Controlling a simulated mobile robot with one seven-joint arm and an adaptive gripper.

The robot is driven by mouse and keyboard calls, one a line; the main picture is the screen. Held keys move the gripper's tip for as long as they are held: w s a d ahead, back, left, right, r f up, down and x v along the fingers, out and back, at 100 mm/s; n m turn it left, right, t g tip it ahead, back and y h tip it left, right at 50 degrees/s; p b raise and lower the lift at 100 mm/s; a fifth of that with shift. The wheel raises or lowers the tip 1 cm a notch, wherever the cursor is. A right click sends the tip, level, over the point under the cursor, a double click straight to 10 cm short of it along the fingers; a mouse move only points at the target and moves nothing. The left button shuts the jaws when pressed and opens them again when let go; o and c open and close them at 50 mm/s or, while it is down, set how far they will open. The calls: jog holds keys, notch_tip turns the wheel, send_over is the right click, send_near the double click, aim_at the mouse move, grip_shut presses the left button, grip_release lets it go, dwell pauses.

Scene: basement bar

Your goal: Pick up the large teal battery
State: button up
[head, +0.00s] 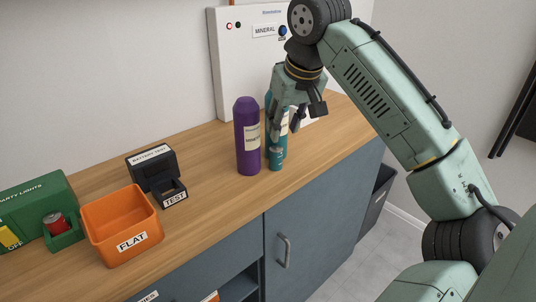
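A tall teal cylinder (277,155) with a pale label stands upright on the wooden counter, close to the right of a purple cylinder. It is the only teal object of this kind in view, and its shape is like a bottle or a large battery. My gripper (288,121) points down at its upper part, with fingers overlapping it in the picture. The fingers hide part of its top and label. I cannot tell whether they touch it or are closed on it.
The purple cylinder (247,137) stands very close on the left. A white panel marked MINERAL (237,75) is behind. Counter between is clear.

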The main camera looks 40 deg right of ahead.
aim_at(277, 148)
jog(key=shift+p+x, duration=1.05)
jog(key=shift+x, duration=3.35)
jog(key=shift+a, duration=0.1)
jog(key=shift+c, duration=0.3)
grip_shut()
